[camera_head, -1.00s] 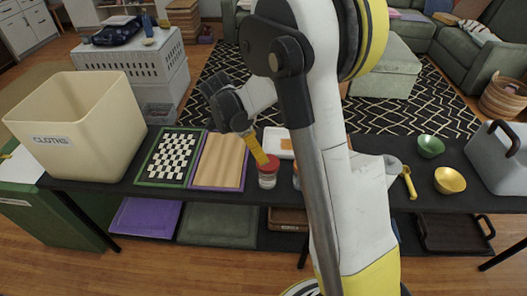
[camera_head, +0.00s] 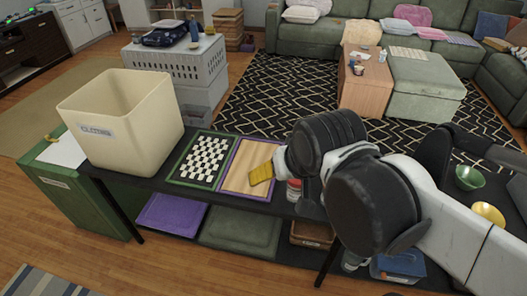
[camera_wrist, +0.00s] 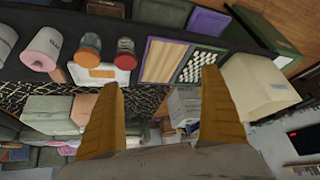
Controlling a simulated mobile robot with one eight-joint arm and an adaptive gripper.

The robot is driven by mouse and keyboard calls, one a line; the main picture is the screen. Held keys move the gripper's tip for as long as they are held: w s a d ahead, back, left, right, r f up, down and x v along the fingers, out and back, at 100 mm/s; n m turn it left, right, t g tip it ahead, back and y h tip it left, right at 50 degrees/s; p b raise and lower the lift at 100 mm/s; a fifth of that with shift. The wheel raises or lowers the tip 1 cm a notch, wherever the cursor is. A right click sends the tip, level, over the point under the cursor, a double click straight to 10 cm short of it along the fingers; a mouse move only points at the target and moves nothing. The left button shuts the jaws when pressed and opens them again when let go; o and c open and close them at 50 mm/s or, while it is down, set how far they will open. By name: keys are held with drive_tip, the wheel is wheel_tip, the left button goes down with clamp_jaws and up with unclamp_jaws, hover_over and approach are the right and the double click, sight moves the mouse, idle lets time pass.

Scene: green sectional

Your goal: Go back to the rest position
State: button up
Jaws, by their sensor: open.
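My gripper (camera_head: 262,174) shows at the centre of the head view as a yellow finger, over the right part of the wooden board in the purple frame (camera_head: 240,180). My own arm covers most of the right side there. In the wrist view, which is upside down, my gripper's two yellow fingers (camera_wrist: 160,82) stand wide apart with nothing between them. The gripper is open and empty. Its height above the table cannot be told.
The black table holds a cream bin (camera_head: 150,135), a checkered board (camera_head: 203,158), a green bowl (camera_head: 469,177) and a yellow bowl (camera_head: 488,213). Lidded jars (camera_wrist: 125,57) show in the wrist view. A grey crate (camera_head: 175,68) and a wooden coffee table (camera_head: 366,90) stand behind.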

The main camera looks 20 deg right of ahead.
drive_tip(key=shift+s+a+f+n+t, duration=0.2)
drive_tip(key=shift+s+a+n+t, duration=0.25)
drive_tip(key=shift+s+n, duration=0.4)
drive_tip(key=shift+w+d, duration=0.1)
idle(0.4)
